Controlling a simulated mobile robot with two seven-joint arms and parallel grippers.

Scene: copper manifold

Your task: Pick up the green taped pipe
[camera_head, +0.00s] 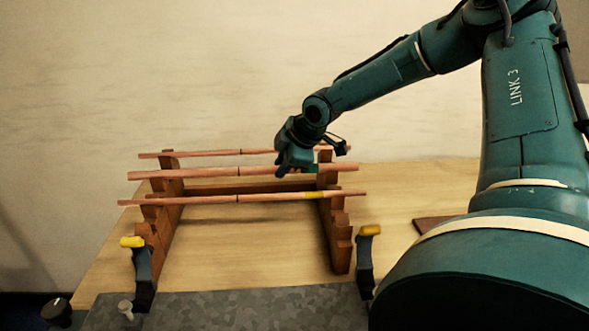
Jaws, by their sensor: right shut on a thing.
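The green taped pipe (215,173) is a thin copper rod with a dark mark near its middle and a green band towards its right end. It is the middle one of three pipes lying across a wooden rack (335,238). My right gripper (288,166) reaches down from the upper right and is shut on this pipe, just left of the green tape. The gripper hides part of the pipe. Whether the pipe still touches the rack's notches cannot be told. My left gripper is not in view.
A yellow taped pipe (270,197) lies in front and another copper pipe (200,154) lies behind, its right part partly hidden by my gripper. Two yellow-tipped clamps (140,268) (366,258) stand at the grey metal plate (250,308).

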